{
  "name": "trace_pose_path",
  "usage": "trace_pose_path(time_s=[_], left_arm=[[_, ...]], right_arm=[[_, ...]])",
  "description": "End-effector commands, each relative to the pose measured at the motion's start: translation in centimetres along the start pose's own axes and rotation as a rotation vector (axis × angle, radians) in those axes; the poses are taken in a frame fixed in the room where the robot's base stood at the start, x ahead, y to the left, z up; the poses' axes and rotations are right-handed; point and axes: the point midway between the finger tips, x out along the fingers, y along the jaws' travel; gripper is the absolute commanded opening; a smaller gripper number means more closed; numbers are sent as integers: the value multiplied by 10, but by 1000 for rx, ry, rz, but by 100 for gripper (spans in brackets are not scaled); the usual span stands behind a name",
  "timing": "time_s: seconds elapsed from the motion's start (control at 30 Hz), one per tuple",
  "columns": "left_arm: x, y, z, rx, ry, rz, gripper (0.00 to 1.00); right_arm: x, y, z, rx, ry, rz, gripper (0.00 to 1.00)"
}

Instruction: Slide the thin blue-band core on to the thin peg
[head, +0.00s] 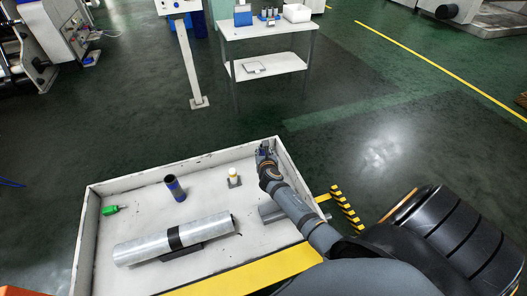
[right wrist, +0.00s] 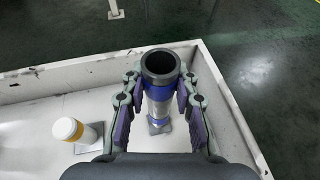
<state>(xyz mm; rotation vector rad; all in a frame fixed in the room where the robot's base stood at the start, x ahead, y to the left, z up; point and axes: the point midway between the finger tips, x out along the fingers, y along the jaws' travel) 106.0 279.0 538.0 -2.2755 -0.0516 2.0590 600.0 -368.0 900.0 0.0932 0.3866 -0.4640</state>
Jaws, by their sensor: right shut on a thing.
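My right gripper (head: 264,151) is at the tray's far right corner. In the right wrist view its two fingers (right wrist: 160,98) are shut on the thin blue-band core (right wrist: 161,66), a dark hollow tube held roughly upright with its open end facing up. A silvery peg (right wrist: 158,109) with blue near its foot shows directly below the core. The core hides the peg's top, so I cannot tell whether the peg is inside it. Another dark core with a blue band (head: 176,188) stands in the tray, left of the gripper. My left gripper is not in view.
A white peg with a yellow band (head: 233,175) stands left of the gripper; it also shows in the right wrist view (right wrist: 70,130). A large grey roll (head: 175,239) lies in front. A green object (head: 110,210) is at left. The white tray (head: 130,181) has raised walls close to the gripper.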

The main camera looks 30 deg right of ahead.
Motion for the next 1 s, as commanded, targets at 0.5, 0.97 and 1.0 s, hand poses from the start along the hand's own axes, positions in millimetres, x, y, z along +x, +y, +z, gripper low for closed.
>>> trace_pose_path(time_s=[0.5,0.97,1.0], left_arm=[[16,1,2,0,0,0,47],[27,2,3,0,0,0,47],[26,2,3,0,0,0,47]], right_arm=[[8,0,-18,1,0,1,0],[13,0,-30,1,-1,1,31],[13,0,-30,1,-1,1,37]])
